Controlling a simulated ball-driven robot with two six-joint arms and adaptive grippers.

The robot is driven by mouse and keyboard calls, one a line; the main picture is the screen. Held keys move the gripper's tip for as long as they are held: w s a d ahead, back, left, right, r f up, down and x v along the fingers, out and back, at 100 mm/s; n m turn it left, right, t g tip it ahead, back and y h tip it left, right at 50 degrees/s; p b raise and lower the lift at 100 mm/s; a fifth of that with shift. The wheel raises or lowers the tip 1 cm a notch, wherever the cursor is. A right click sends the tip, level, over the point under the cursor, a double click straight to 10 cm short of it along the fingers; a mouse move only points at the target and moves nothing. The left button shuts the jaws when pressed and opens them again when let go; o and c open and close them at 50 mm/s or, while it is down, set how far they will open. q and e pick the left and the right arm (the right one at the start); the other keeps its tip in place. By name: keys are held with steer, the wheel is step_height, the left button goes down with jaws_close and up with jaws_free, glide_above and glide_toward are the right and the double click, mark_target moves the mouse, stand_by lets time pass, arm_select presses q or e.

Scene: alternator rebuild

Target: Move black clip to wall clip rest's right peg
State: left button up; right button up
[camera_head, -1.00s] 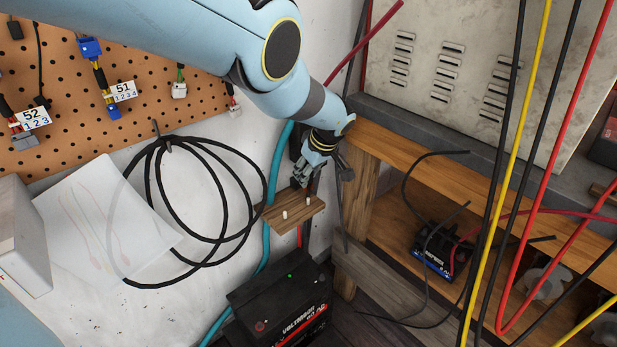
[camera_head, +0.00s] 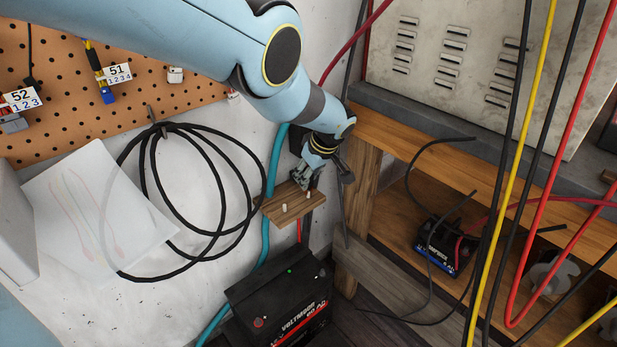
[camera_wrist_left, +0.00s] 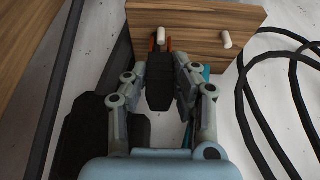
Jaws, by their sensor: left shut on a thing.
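The wall clip rest is a small wooden board (camera_head: 279,213) with two pale pegs, fixed low on the white wall; it also fills the top of the left wrist view (camera_wrist_left: 195,14). My left gripper (camera_head: 302,184) is at the board, close to its right peg (camera_head: 308,194). In the left wrist view my left gripper (camera_wrist_left: 160,78) is shut on the black clip (camera_wrist_left: 160,82). Orange clip jaws show on both sides of the near peg (camera_wrist_left: 161,39); I cannot tell whether they touch it. The other peg (camera_wrist_left: 227,40) is bare. My right gripper is out of view.
A coiled black cable (camera_head: 190,200) hangs left of the board. A teal hose (camera_head: 270,195) runs behind it. A black battery (camera_head: 285,300) stands below. A wooden shelf post (camera_head: 361,190) is close on the right. Cables hang at the far right.

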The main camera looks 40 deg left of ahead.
arm_select(q)
steer(key=shift+f, duration=0.45)
steer(key=o, duration=0.9)
steer(key=shift+r, duration=0.1)
step_height(320, 180, up, 9)
steer(key=p, duration=0.7)
steer(key=shift+f, duration=0.25)
steer(key=shift+f, duration=0.1)
